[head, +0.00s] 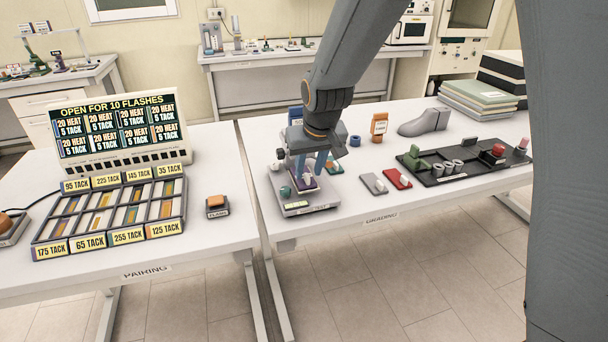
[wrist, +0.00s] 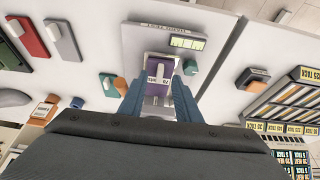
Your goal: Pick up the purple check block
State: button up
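The purple check block (head: 306,184) sits on a grey bench device (head: 296,208) near the left end of the right table. In the wrist view the purple block (wrist: 157,72) has a white label and a light knob or handle. My gripper (head: 311,166) points down over the device, its blue fingers above or beside the block. In the wrist view my gripper (wrist: 159,88) has its fingers apart, one on each side of the block's near part. I cannot tell whether either finger touches it.
A teal knob (head: 285,191) stands on the device left of the block. Grey (head: 374,183) and red (head: 398,178) blocks lie to the right, near a black tray (head: 455,174). An orange bottle (head: 379,126) and a grey shoe form (head: 424,122) stand behind.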

jog(key=shift+x, duration=1.1)
grip_shut()
jog(key=shift+r, duration=0.1)
